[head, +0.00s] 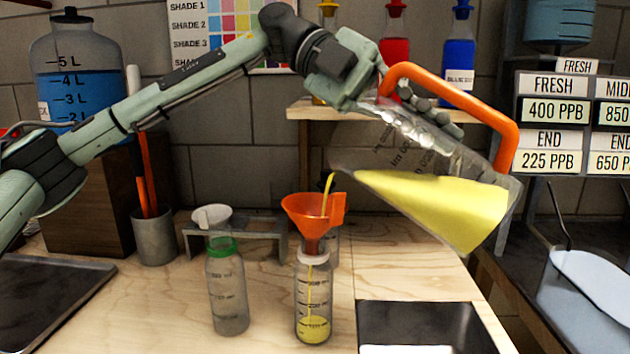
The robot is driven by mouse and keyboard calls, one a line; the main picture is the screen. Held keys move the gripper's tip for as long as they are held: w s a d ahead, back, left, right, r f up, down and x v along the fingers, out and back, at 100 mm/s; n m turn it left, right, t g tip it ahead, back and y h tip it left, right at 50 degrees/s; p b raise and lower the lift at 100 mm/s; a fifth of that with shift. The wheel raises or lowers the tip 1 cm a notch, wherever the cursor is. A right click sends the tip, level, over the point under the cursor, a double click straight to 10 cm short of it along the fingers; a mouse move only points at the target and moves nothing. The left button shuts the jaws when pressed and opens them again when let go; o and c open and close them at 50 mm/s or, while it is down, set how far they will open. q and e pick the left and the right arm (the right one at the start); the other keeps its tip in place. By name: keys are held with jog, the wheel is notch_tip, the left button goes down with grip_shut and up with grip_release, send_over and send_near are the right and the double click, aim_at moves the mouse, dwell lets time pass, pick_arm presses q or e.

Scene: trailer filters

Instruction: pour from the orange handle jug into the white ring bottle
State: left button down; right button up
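The clear jug with the orange handle (455,97) hangs tilted, spout to the left, with yellow liquid (440,200) inside. My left gripper (425,105) is at the handle side of the jug and appears closed on it; the fingertips are partly hidden. A thin yellow stream (328,185) runs from the spout into an orange funnel (308,212). The funnel sits in the neck of the white ring bottle (314,290), which stands upright with a little yellow liquid at its bottom. My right gripper is not in view.
A green-ringed bottle (228,298) stands left of the white ring bottle. Behind are a small grey rack (262,228) with a white funnel (211,216) and a grey cup (155,236). A dark tray (45,300) lies left; a black panel (425,325) lies front right.

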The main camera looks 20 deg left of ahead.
pick_arm(q)
jog(key=shift+r, duration=0.1)
jog(key=shift+r, duration=0.1)
dwell(1.2)
jog(key=shift+a+r+h, duration=0.1)
jog(key=shift+a+h, duration=0.05)
jog(key=shift+h, duration=0.15)
dwell(1.2)
jog(key=shift+r, duration=0.15)
dwell(1.4)
jog(key=shift+a, duration=0.1)
jog(key=shift+r+h, duration=0.1)
jog(key=shift+h, duration=0.2)
dwell(1.1)
